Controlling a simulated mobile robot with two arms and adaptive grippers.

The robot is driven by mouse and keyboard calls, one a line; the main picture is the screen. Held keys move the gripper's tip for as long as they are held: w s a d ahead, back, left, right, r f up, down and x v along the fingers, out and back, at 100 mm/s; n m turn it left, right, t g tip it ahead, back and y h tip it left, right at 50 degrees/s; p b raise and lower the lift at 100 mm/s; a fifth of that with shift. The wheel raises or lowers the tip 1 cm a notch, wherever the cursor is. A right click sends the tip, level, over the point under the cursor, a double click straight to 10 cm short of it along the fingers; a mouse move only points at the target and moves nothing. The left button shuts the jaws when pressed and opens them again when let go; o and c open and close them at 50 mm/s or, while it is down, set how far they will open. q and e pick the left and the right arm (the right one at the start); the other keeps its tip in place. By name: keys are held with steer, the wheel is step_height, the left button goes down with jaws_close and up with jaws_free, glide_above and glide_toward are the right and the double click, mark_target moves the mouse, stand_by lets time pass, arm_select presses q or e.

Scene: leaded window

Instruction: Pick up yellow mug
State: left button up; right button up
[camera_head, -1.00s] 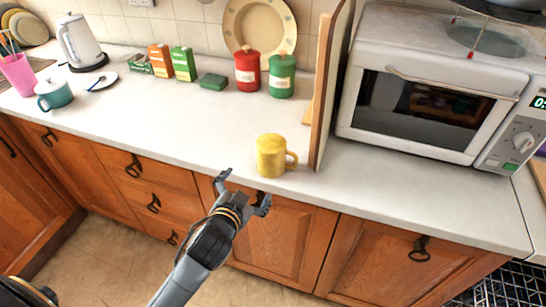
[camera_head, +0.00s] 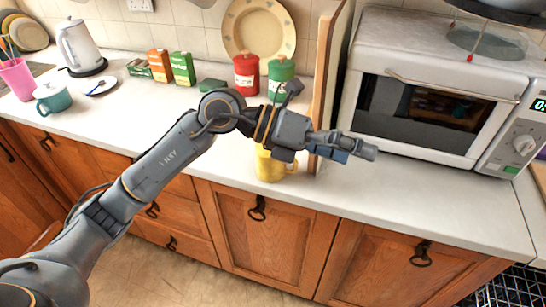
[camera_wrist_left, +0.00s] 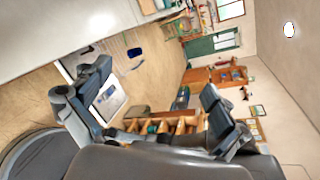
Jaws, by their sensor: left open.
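The yellow mug (camera_head: 268,169) stands upright on the white worktop near its front edge. Its upper part is hidden behind my left wrist, and its handle points right. My left gripper (camera_head: 335,143) is above the worktop, over and to the right of the mug, with its fingers pointing right across the wooden panel's edge. In the left wrist view its two fingers (camera_wrist_left: 155,82) are spread wide with nothing between them. The mug does not show in that view. My right gripper is not in view.
The upright wooden panel (camera_head: 325,75) stands close behind the fingers, with the microwave (camera_head: 430,90) to its right. Red (camera_head: 246,73) and green (camera_head: 281,72) canisters stand behind my wrist. A teal mug (camera_head: 53,98) is far left. The worktop's middle left is clear.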

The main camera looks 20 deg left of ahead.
arm_select(q)
steer(key=w+a+f+t+y, duration=0.1)
steer(key=w+a+f+y, duration=0.35)
steer(key=a+y, duration=0.35)
steer(key=n+t+y, duration=0.2)
steer(key=y, duration=0.3)
glide_toward(264, 150)
steer(key=shift+g, duration=0.3)
steer(key=w+f, duration=0.1)
steer(key=f, duration=0.1)
steer(key=w+d+f+p, duration=0.1)
steer(key=w+f, duration=0.1)
steer(key=shift+w+f, duration=0.15)
steer(key=shift+f, duration=0.15)
steer(key=shift+w+d+f, duration=0.15)
steer(key=shift+w+f, duration=0.05)
steer(key=shift+f, duration=0.35)
steer(key=shift+w+d+f+p, duration=0.15)
steer(key=shift+f+p, duration=0.1)
steer(key=shift+p, duration=0.25)
steer(key=x, duration=0.1)
steer(key=p+x, duration=0.1)
steer(key=x, duration=0.1)
steer(key=shift+w+d+f, duration=0.15)
steer(key=shift+w+d, duration=0.15)
steer(key=shift+w+f+p, duration=0.15)
steer(key=shift+f+p, duration=0.15)
steer(key=shift+f, duration=0.2)
steer(key=c, duration=1.5)
steer(key=shift+r, duration=0.2)
